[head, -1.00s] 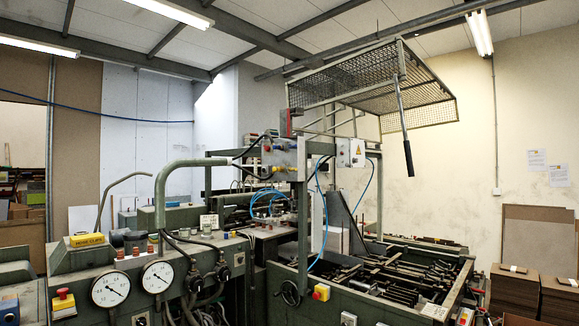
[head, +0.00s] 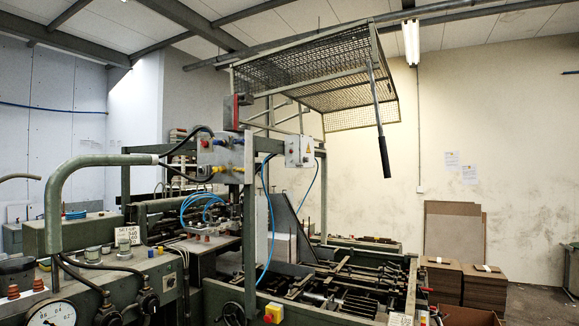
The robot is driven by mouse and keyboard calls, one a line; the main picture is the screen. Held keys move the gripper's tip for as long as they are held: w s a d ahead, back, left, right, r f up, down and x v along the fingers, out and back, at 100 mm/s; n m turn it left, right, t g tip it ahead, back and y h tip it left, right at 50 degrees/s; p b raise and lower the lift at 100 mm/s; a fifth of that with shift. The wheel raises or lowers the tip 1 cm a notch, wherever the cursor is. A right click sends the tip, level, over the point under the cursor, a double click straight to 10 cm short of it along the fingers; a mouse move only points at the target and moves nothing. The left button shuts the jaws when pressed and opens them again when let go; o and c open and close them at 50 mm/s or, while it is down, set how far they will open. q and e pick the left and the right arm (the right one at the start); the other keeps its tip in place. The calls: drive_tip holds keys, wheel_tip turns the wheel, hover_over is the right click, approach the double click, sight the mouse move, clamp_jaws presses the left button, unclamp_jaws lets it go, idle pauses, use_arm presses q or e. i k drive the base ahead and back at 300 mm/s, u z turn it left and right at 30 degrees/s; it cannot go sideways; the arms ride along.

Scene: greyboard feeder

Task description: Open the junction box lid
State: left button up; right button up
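Neither of my grippers is in view.
A wire mesh guard (head: 305,72) is raised above the machine, with a black-handled lever (head: 384,157) hanging at its right. The machine bed (head: 340,285) holds many metal bars. Board stacks (head: 470,285) stand at the right. Blue hoses (head: 268,225) hang below the boxes.

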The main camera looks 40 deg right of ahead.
sight(306, 150)
drive_tip(key=z, duration=0.25)
drive_tip(key=i, duration=1.35)
drive_tip(key=z, duration=0.5)
